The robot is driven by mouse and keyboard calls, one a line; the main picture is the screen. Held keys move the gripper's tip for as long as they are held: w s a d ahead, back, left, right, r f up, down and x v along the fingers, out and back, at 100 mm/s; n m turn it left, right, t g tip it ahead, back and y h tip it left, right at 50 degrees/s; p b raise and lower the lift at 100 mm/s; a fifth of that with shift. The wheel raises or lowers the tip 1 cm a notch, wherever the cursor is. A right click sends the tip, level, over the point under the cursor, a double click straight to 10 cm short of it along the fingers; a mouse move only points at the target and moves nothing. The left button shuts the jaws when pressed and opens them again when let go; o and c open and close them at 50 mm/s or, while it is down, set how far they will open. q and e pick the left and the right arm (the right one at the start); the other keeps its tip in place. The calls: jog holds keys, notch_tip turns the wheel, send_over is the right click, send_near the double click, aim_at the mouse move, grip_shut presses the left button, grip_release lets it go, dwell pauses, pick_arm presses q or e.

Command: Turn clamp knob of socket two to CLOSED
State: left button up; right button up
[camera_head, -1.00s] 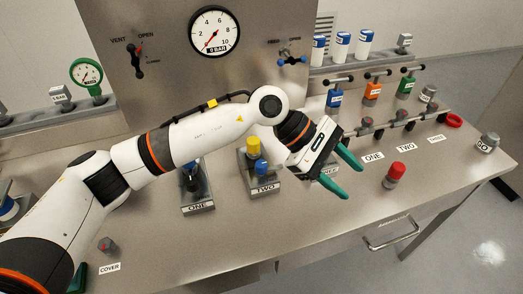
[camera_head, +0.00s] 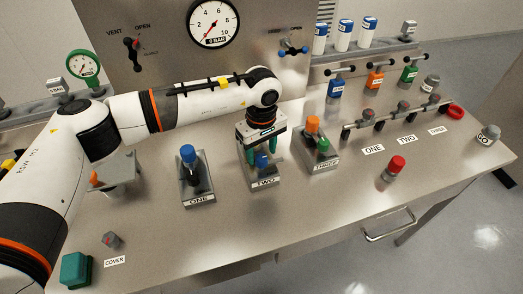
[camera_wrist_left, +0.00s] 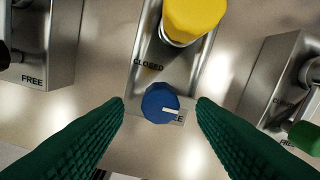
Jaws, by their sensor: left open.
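Socket two (camera_head: 266,183) stands in the middle of the bench, between sockets one and three. Its blue clamp knob (camera_wrist_left: 160,100) shows in the left wrist view, with a white pointer mark turned right towards the partly hidden FREE label. The CLOSED label (camera_wrist_left: 148,65) is above the knob. A yellow plug (camera_wrist_left: 193,18) sits in the socket beyond the knob; my gripper hides it in the head view. My left gripper (camera_head: 263,152) points down over socket two, open, with one green finger on each side of the knob and a visible gap to it. My right gripper is not in view.
Socket one (camera_head: 197,188) with a blue top is to the left; socket three (camera_head: 322,160) with orange and green parts is close on the right. A red button (camera_head: 395,166) stands further right.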

pick_arm(q)
jog(key=shift+f, duration=1.15)
jog(key=c, duration=1)
jog(key=n+b, duration=0.9)
jog(key=b, duration=0.2)
jog(key=shift+f, duration=0.2)
jog(key=n+b, duration=0.3)
jog(key=n, duration=0.1)
jog(key=shift+n+b, duration=0.3)
jog(key=shift+b, duration=0.05)
jog(key=shift+r+n+b, duration=0.15)
jog(key=shift+n+b, duration=0.5)
jog(key=shift+n, duration=0.45)
jog(key=shift+r+n+b, duration=0.1)
jog(key=shift+n+b, duration=0.55)
jog(key=shift+n, duration=0.45)
